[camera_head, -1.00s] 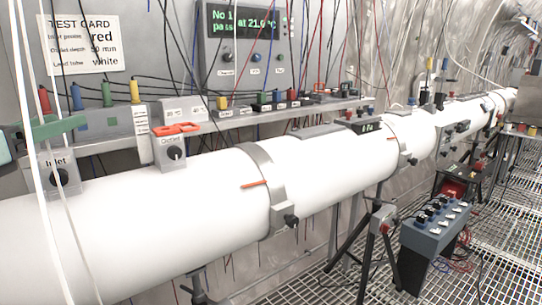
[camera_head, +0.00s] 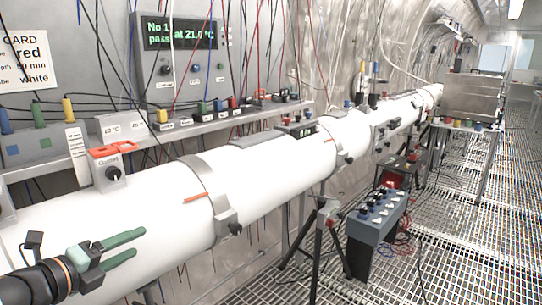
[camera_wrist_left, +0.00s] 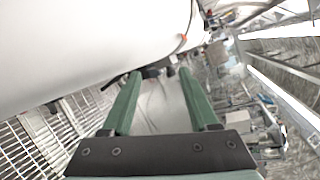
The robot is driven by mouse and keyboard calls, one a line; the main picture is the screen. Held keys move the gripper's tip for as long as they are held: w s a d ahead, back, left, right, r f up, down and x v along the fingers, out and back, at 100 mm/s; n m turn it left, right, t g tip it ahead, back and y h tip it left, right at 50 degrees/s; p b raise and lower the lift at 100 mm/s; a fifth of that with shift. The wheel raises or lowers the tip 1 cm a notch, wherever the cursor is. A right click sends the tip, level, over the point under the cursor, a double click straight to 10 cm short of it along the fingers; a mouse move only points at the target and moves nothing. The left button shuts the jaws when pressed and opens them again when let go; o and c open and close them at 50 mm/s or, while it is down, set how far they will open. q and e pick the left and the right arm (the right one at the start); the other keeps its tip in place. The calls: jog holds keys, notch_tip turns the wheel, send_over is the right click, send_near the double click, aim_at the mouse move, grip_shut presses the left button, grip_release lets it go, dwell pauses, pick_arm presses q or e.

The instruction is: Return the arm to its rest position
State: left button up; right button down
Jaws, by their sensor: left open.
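My left gripper (camera_head: 141,244) is at the lower left of the head view, in front of the long white tube (camera_head: 265,165). Its two green fingers are apart, point right, and hold nothing. In the left wrist view the open fingers (camera_wrist_left: 160,73) frame an empty gap, with the white tube running across the upper left. I cannot tell the exact distance between the fingers and the tube. The right gripper is not in view.
A shelf of coloured plugs (camera_head: 225,118) runs behind the tube, below a display panel (camera_head: 185,55). A blue switch box (camera_head: 375,217) stands right. The grating floor (camera_head: 470,220) is largely clear at right.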

pick_arm(q)
jog(key=s+d+f+n+g+p, duration=0.15)
jog(key=d+f+n, duration=0.4)
jog(key=f, duration=0.55)
jog(key=s+d+f+n+g+y+p, duration=0.1)
jog(key=s+d+f+n, duration=0.3)
jog(key=s+f+n, duration=0.5)
jog(key=s+d+f+n+g+y+p, duration=0.1)
jog(key=s+d+f+n+g+p, duration=0.1)
jog(key=s+f+n, duration=0.8)
notch_tip(320, 180, down, 3)
jog(key=s+d+p, duration=0.1)
jog(key=s+d, duration=0.1)
jog(key=shift+s+d, duration=0.2)
jog(key=shift+s, duration=0.1)
jog(key=shift+g, duration=0.25)
